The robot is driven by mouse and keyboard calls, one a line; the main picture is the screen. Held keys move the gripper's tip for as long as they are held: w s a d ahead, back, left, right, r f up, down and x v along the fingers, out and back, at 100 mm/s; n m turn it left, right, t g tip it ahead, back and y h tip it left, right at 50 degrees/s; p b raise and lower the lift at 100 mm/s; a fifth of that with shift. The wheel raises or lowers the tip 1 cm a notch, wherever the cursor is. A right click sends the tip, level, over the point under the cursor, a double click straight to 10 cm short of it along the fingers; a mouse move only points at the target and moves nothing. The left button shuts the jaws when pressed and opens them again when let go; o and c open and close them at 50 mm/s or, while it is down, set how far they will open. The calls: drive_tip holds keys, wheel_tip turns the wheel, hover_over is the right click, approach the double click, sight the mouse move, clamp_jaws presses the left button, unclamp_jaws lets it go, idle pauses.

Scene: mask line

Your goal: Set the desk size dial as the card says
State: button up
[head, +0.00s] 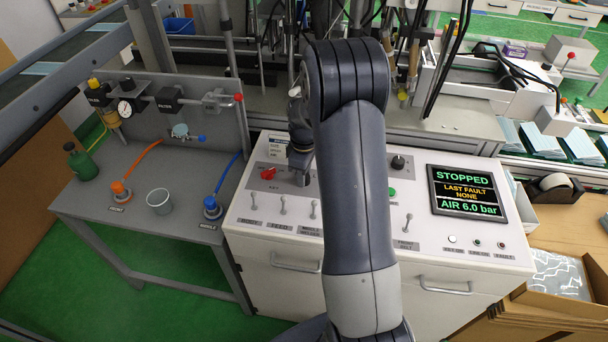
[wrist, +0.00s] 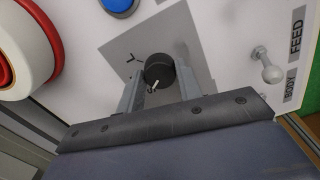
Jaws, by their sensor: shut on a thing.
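In the wrist view a black round dial (wrist: 158,67) with a white pointer mark stands on a grey square of the white panel. My gripper (wrist: 160,82) has one finger on each side of the dial and is shut on it. In the head view my gripper (head: 301,180) is down at the console top, and my arm hides the dial. A small white card (head: 277,146) stands at the back of the console, left of my arm. Its writing is too small to read.
The console display (head: 467,191) reads STOPPED, LAST FAULT NONE, AIR 6.0 bar. A red switch (head: 267,173) and several levers (head: 283,203) are close to my gripper. Another black knob (head: 398,162) is right of my arm. A grey bench with a cup (head: 159,201) stands left.

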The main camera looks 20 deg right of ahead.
drive_tip(key=shift+n, duration=0.9)
drive_tip(key=o, duration=1)
wheel_tip(320, 180, up, 11)
drive_tip(key=shift+b, duration=0.35)
drive_tip(key=shift+f, duration=0.15)
